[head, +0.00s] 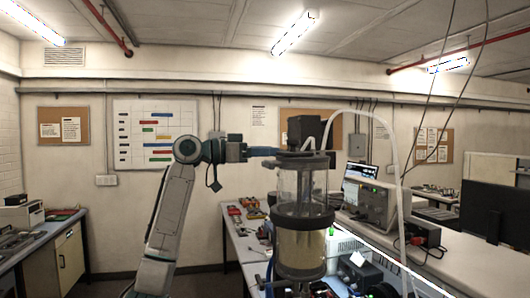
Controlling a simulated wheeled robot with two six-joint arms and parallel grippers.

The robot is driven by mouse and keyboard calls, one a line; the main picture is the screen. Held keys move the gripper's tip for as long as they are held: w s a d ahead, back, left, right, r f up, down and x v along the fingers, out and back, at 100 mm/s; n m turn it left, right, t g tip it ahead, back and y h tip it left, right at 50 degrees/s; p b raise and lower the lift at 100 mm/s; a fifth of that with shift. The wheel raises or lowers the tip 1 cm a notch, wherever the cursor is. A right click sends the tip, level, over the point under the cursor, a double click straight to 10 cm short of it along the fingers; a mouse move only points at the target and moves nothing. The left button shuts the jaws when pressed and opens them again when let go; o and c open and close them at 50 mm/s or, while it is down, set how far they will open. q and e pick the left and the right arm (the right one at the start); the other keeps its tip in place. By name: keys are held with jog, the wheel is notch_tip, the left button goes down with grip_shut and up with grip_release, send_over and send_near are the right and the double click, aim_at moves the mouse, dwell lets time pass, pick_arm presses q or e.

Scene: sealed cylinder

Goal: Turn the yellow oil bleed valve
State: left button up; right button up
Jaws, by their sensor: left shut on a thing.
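The sealed cylinder (299,187) stands upright in the middle of the head view, with a clear upper part, dark flanges and a pale yellowish lower part (300,251). My left arm comes in from the left. My left gripper (272,151) is level at the left side of the cylinder's top, by the dark top flange (303,158). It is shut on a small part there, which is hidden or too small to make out. I cannot make out the yellow oil bleed valve. My right gripper is not in view.
A dark block (304,131) tops the cylinder, and a pale hose (396,160) arches to its right. A bench with tools (234,241) lies behind it. Instruments (370,203) and a dark monitor (489,211) stand at right. The floor left of the bench looks clear.

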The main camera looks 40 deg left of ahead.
pick_arm(q)
jog(key=m+b, duration=0.1)
jog(key=m, duration=0.5)
jog(key=s+d+m+b, duration=0.1)
jog(key=m, duration=0.5)
jog(key=d+r+m+b, duration=0.1)
jog(key=m+b, duration=0.1)
jog(key=m, duration=0.3)
jog(key=shift+s+m, duration=0.3)
jog(key=shift+m, duration=0.1)
dwell(0.3)
jog(key=o, duration=1)
jog(key=shift+a, duration=0.1)
